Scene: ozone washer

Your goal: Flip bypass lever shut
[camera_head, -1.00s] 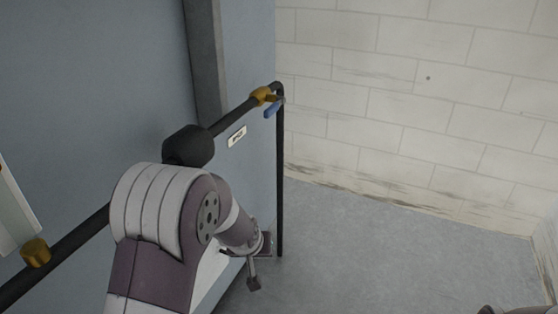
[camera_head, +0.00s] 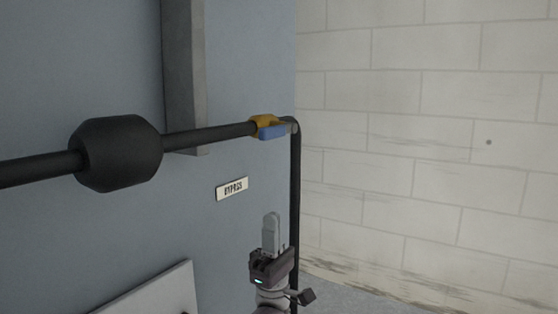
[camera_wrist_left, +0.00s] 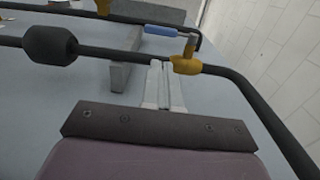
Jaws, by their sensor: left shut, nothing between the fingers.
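The bypass valve is a yellow body (camera_head: 264,123) on the black pipe near its corner, with a blue lever (camera_head: 272,133) on it. In the left wrist view the yellow body (camera_wrist_left: 186,66) carries a stem, and the blue lever (camera_wrist_left: 160,31) extends left from it, roughly along the pipe. My left gripper (camera_head: 271,216) is shut and empty, fingers pointing up, below the lever and apart from it in the head view. In the left wrist view its fingertips (camera_wrist_left: 160,64) appear just left of the yellow body; contact cannot be told. My right gripper is out of view.
A "BYPASS" label (camera_head: 232,188) is on the blue-grey panel. The black pipe (camera_head: 205,137) has a thick black bulge (camera_head: 117,153) to the left and turns down at the corner. A grey post (camera_head: 184,80) stands behind it. The brick wall (camera_head: 430,130) is at right.

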